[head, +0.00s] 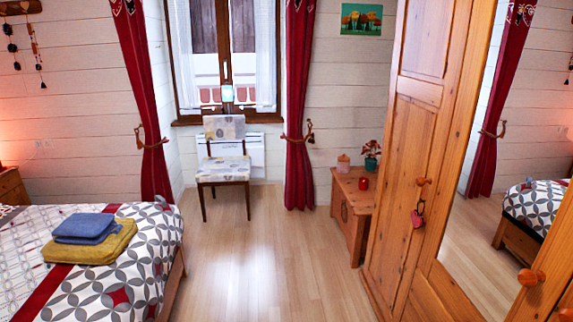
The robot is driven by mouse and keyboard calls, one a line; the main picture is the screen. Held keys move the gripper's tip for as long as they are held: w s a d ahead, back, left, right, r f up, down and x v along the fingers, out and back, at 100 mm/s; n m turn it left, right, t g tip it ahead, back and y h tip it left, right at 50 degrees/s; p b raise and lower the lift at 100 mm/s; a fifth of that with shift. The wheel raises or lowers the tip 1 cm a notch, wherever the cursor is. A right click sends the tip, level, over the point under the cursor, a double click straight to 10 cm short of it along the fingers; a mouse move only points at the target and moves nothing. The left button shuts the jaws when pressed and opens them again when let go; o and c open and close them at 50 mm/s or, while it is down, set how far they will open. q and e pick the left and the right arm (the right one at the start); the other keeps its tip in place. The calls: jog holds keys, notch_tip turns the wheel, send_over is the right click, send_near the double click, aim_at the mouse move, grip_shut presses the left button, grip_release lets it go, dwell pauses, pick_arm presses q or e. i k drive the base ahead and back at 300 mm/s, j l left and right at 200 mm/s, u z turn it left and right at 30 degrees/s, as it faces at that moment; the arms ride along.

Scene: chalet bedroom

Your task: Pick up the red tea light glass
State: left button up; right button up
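The red tea light glass (363,184) is a small red cup on top of a low wooden cabinet (357,199), right of the middle in the head view. It stands upright near the cabinet's right side, in front of a small potted plant. It looks free on all sides, with nothing touching it that I can see. Neither of my grippers shows in the head view.
On the cabinet are also a small pinkish jar (343,164) and a potted plant with red flowers (371,156). A wooden wardrobe (408,160) with a mirror stands close on the right. A bed (150,250) is on the left, a chair (224,165) by the window. The floor (270,260) between is clear.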

aim_at(363, 185)
jog(key=i, duration=0.6)
jog(key=i+z, duration=0.15)
jog(key=i, duration=0.5)
jog(key=i+j, duration=0.2)
jog(key=i, duration=0.4)
jog(key=l+z, duration=0.05)
